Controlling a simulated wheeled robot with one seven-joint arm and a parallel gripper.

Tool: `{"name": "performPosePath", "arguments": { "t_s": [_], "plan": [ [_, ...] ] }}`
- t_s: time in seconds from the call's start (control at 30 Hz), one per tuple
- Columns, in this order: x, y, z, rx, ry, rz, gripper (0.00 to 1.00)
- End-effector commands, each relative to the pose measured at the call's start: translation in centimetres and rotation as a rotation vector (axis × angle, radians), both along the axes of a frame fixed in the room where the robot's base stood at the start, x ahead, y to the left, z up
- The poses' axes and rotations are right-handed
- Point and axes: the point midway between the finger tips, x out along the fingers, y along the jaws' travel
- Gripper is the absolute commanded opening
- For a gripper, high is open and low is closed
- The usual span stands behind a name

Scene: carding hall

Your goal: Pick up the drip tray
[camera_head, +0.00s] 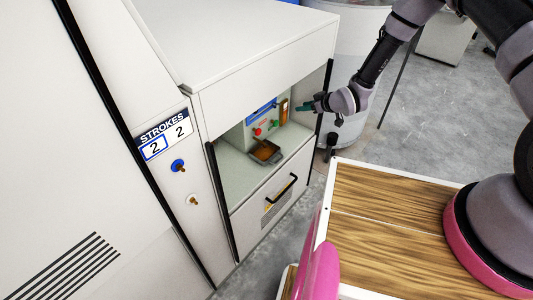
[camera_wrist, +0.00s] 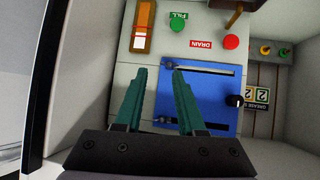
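The drip tray (camera_head: 265,151) is a small dark pan with an orange-brown inside. It sits on the floor of the open recess in the white machine, below the red and green buttons, in the head view. My gripper (camera_head: 306,106) is at the right side of the recess opening, above and to the right of the tray. In the wrist view, my gripper's (camera_wrist: 158,72) two green fingers are apart with nothing between them, in front of a blue panel. A brown piece (camera_wrist: 237,14) shows at that view's top edge; I cannot tell whether it belongs to the tray.
The control box carries a blue panel (camera_wrist: 200,100), a green button (camera_wrist: 178,22), a red button (camera_wrist: 231,41) and an orange gauge (camera_wrist: 142,32). A drawer with a black handle (camera_head: 281,190) is below the recess. A wood-topped surface (camera_head: 390,215) stands in front at right.

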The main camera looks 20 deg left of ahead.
Motion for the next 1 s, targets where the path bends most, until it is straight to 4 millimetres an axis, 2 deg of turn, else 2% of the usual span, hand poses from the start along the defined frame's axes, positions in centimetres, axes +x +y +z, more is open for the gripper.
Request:
{"name": "performPosePath", "arguments": {
  "t_s": [0.03,0.2,0.3,0.43,0.6,0.83,1.0],
  "plan": [
    [-2.0,1.1,-3.0,0.021,0.005,0.027,0.39],
    [-8.5,4.0,-10.1,0.113,-0.017,0.105,0.39],
    [-12.0,4.9,-13.2,0.159,-0.029,0.133,0.39],
    [-15.3,5.5,-15.6,0.201,-0.043,0.155,0.39],
    [-16.7,6.2,-16.8,0.223,-0.055,0.166,0.39],
    [-15.5,9.3,-18.2,0.224,-0.057,0.167,0.39],
    [-14.9,10.5,-18.8,0.223,-0.055,0.166,0.39]
  ]
}}
